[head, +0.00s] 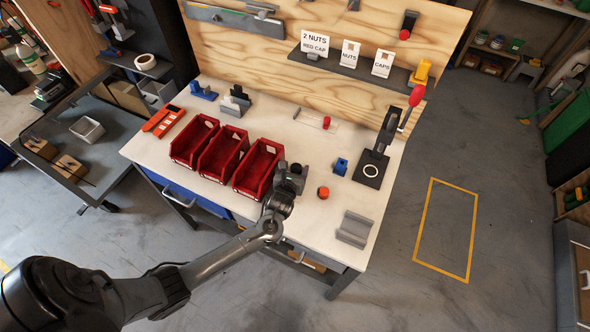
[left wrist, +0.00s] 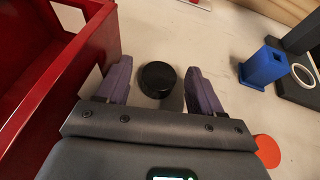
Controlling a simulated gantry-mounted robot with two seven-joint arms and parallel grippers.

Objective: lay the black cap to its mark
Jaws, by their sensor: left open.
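The black cap (left wrist: 157,78) is a short round black piece on the pale bench top, seen in the left wrist view. My left gripper (left wrist: 157,88) is open, with its two purple-grey fingers on either side of the cap and gaps between them and it. In the head view my left gripper (head: 293,176) is low over the bench, just right of the rightmost red bin, and largely hides the cap. I cannot tell which spot is the cap's mark. My right gripper is not in view.
Red bins (head: 257,168) stand close on the left. A red cap (head: 323,191), a blue block (head: 341,167) and a black lever press (head: 372,168) are to the right. A grey cradle (head: 354,229) lies near the front right. Bench between them is clear.

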